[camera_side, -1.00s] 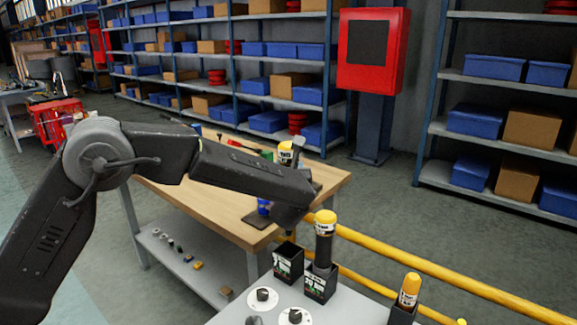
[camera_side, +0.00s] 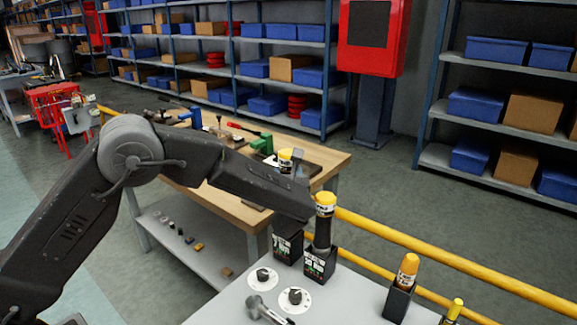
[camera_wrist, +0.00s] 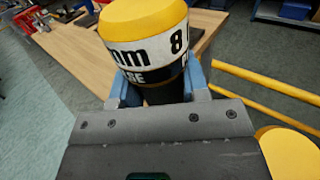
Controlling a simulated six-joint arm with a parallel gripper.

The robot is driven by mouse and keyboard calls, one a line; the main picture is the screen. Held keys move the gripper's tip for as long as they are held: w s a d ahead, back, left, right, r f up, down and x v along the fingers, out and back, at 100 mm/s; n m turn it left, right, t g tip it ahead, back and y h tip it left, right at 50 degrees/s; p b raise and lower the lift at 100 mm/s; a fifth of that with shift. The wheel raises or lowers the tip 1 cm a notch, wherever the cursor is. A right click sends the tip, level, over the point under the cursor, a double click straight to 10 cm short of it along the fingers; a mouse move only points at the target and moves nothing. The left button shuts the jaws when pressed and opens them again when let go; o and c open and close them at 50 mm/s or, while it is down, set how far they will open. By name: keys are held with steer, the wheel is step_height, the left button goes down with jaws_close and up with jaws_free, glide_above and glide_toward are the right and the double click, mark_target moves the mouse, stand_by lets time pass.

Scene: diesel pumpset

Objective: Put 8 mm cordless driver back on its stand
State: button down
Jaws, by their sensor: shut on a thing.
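The held 8 mm driver has a yellow cap and a white band, with "8" readable in the wrist view (camera_wrist: 148,50). My gripper (camera_wrist: 158,92) is shut on it just below the band. In the side view the driver's cap (camera_side: 285,154) shows above my arm, which hides its lower body and my fingers. A dark labelled stand (camera_side: 287,246) is below it in the picture, left of an occupied stand. My arm covers part of this stand's top, so I cannot tell whether the driver's lower end is inside it.
Another yellow-capped driver (camera_side: 324,218) stands upright in the adjoining dark stand (camera_side: 319,265), close to my arm's end. An orange-capped driver (camera_side: 408,268) stands farther right in its holder (camera_side: 397,302). Two dials (camera_side: 295,298) sit on the panel. A yellow rail (camera_side: 430,262) runs behind.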

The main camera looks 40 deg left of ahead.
steer(key=shift+f, duration=4.05)
steer(key=c, duration=0.5)
jaws_free()
steer(key=shift+c, duration=0.2)
steer(key=shift+f, duration=0.15)
steer(key=v, duration=1.3)
steer(key=shift+s+d, duration=0.25)
